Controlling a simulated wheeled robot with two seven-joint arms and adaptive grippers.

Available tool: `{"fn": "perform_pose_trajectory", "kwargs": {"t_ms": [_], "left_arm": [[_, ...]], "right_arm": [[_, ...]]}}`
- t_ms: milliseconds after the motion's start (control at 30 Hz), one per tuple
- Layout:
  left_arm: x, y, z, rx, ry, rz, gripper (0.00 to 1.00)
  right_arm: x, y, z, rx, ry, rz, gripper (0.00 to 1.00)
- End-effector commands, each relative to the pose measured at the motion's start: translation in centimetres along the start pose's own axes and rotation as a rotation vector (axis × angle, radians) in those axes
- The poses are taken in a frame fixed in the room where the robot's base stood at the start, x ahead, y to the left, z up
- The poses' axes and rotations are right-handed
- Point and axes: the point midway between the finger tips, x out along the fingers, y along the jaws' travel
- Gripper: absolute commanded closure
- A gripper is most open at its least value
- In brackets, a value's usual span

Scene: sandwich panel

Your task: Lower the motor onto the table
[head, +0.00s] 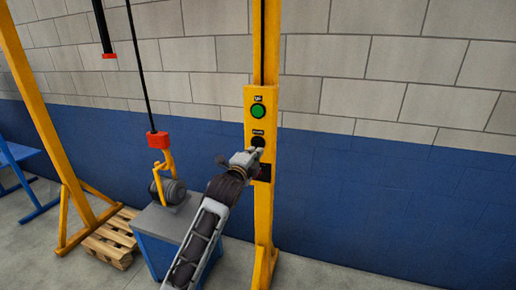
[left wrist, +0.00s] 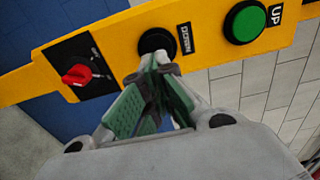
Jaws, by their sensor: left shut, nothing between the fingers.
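The dark grey motor (head: 172,191) hangs from a yellow hook (head: 162,163) under a red block on a black cable. It is at the top of a grey table (head: 160,220) with blue legs; I cannot tell whether it touches. My left gripper (head: 257,153) is shut and empty at the yellow post's control panel. In the left wrist view, its fingertips (left wrist: 155,70) are at the lower edge of the black DOWN button (left wrist: 157,42); contact is unclear. The green UP button (left wrist: 245,22) is to the right. My right gripper is not in view.
A red rotary switch (left wrist: 77,74) is on the panel left of DOWN in the left wrist view. The yellow post (head: 263,215) stands right of the table. A wooden pallet (head: 112,238) lies left of it, near another yellow frame (head: 45,115). Floor at right is clear.

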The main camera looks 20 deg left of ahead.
Motion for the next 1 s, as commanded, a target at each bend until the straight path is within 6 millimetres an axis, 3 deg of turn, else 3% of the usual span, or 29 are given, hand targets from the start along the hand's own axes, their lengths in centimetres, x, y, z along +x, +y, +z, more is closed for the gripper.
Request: {"fn": "perform_pose_trajectory", "kwargs": {"t_ms": [433,1000], "left_arm": [[3.5,-0.1,0.0,0.0,0.0,-0.001,1.0],[4.1,0.0,0.0,0.001,0.001,-0.001,1.0]], "right_arm": [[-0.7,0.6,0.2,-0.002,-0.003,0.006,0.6],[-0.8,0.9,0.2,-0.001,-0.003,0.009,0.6]]}}
